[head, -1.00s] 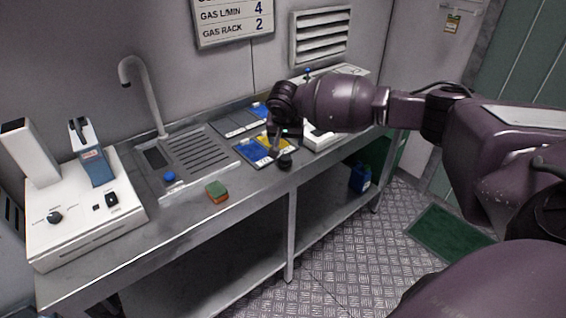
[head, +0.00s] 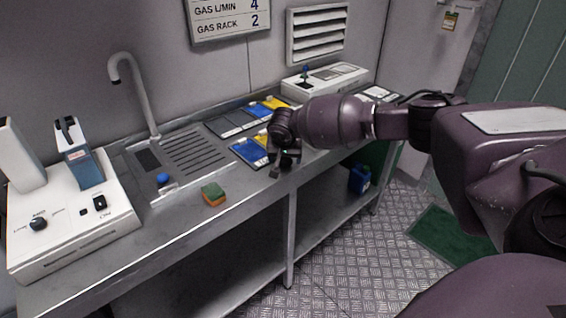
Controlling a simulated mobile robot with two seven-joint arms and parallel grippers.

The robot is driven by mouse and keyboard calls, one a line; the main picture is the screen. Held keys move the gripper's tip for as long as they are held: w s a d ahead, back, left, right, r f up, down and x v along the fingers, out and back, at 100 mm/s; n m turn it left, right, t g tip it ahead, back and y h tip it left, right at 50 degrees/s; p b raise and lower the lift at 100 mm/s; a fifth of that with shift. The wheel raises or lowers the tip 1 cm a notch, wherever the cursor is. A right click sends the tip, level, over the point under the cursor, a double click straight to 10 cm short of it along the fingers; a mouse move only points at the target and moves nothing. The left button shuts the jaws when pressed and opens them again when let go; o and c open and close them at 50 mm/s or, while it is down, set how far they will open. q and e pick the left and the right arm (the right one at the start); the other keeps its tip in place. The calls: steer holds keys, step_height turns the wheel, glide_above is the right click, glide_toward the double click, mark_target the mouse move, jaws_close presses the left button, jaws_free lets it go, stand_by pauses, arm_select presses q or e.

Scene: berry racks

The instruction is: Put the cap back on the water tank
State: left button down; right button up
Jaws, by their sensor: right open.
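A small round blue piece that looks like a cap (head: 163,179) sits at the front edge of the sink, left of the sponge. I cannot tell whether it lies loose or sits on something. No water tank is clearly recognisable; a blue canister (head: 359,179) stands on the lower shelf, its top hard to make out. My right gripper (head: 284,168) is open at the bench's front edge, pointing down beside the blue and yellow tray. It is well to the right of the blue piece, and I see nothing between its fingers. My left gripper is out of view.
A green and orange sponge (head: 213,195) lies on the steel bench between the blue piece and my gripper. A tall tap (head: 140,92) rises behind the sink. A white machine (head: 75,225) fills the left end. A white device (head: 325,80) stands at the back right.

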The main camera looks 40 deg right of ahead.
steer(key=shift+r, duration=0.15)
steer(key=c, duration=0.9)
steer(key=shift+c, duration=0.2)
step_height(320, 180, up, 7)
steer(key=shift+p, duration=0.95)
step_height(320, 180, up, 13)
steer(key=p, duration=0.2)
